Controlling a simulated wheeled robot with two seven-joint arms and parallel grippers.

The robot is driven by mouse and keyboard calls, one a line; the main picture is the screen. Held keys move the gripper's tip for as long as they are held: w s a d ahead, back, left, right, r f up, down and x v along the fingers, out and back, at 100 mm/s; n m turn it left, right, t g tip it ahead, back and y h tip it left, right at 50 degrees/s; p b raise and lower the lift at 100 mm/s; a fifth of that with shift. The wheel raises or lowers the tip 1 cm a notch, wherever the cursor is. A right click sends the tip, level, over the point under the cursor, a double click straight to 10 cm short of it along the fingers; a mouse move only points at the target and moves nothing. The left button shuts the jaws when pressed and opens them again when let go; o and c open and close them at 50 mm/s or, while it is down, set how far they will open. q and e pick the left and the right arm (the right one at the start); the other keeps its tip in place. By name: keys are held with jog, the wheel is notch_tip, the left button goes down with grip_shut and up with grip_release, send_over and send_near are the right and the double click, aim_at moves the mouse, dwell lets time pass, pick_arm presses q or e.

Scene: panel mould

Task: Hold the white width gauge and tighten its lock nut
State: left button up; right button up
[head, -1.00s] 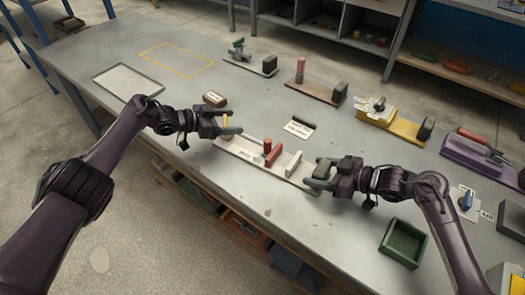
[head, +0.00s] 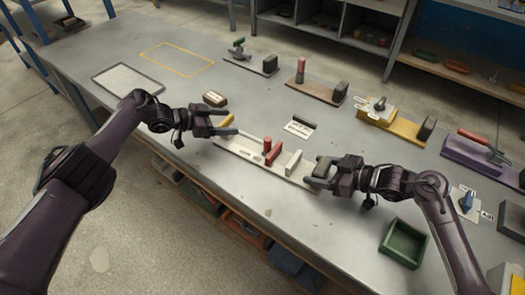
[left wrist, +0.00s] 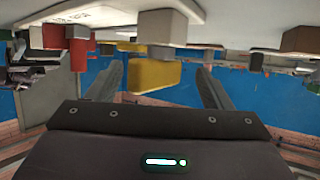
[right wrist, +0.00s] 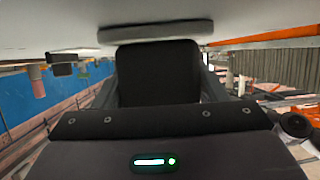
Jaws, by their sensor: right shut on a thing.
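The white width gauge (head: 240,150) lies along the front of the grey table. It carries a red post (head: 267,145), a red slanted part and a white upright block (head: 293,162). My right gripper (head: 322,176) is shut on the dark block (right wrist: 158,72) at the gauge's right end. My left gripper (head: 231,124) is open at the gauge's left end. A yellow part (left wrist: 150,74) shows between and beyond its parted fingers in the left wrist view; contact is not visible. I cannot make out which part is the lock nut.
A label card (head: 299,128) lies behind the gauge. A green open box (head: 403,243) stands at the front right. Other fixtures, including a yellow one (head: 385,115) and a purple one (head: 480,155), line the back.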

pick_arm(q)
jog(key=o, duration=0.3)
jog(key=shift+d, duration=0.1)
pick_arm(e)
jog(key=shift+f, duration=0.1)
pick_arm(q)
jog(key=shift+r, duration=0.1)
pick_arm(e)
jog(key=shift+s, duration=0.1)
pick_arm(q)
jog(key=v, duration=1.2)
jog(key=shift+c, duration=0.3)
